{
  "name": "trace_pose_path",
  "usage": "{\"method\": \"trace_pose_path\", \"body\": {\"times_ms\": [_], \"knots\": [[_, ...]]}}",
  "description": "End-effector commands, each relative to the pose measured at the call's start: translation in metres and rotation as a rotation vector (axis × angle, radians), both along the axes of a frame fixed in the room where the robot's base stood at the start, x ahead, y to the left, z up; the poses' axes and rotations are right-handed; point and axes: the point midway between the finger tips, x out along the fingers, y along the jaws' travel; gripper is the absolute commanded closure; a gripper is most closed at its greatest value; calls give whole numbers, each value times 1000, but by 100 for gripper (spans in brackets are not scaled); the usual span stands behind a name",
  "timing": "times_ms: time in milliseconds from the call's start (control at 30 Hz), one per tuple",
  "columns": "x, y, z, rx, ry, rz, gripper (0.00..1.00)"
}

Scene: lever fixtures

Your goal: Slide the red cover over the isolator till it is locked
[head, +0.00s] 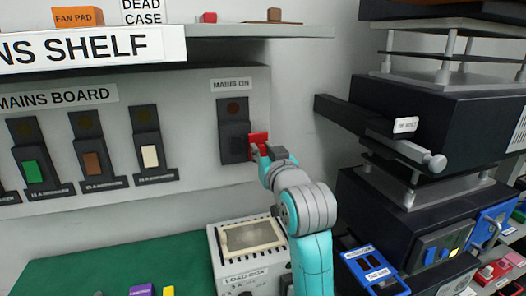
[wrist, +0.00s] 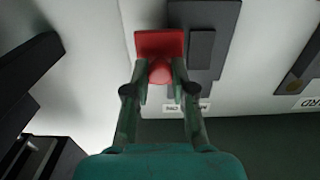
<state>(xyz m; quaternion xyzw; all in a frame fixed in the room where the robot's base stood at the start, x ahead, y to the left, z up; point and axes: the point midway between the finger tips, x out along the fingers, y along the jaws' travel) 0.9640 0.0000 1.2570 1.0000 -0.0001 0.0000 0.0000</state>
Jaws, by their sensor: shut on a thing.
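The isolator is a dark plate (head: 234,118) with a raised block, under a "MAINS ON" style label, at the right end of the board in the head view. The red cover (head: 259,138) sits at the plate's right side. In the wrist view the red cover (wrist: 150,42) overlaps the plate's near side edge and lies beside the raised dark block (wrist: 202,50), not over it. My gripper (wrist: 161,75) is shut on the cover's rounded red knob, one finger each side. In the head view my gripper (head: 267,152) partly hides the cover's lower part.
Dark stacked equipment with a protruding bar (head: 365,120) stands to the right of the board. A shelf (head: 240,31) runs above. Several other switches, one with a green block (head: 33,171), lie left.

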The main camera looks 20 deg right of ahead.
Motion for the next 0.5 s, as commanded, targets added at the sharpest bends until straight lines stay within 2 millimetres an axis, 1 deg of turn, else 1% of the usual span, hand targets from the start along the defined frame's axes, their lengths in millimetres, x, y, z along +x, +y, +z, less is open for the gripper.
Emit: {"method": "trace_pose_path", "body": {"times_ms": [67,300,400,500], "knots": [[0,6,0,0,0,3,100],[0,42,0,0,1,4,100],[0,52,0,0,0,3,100],[0,55,0,0,0,1,100]]}}
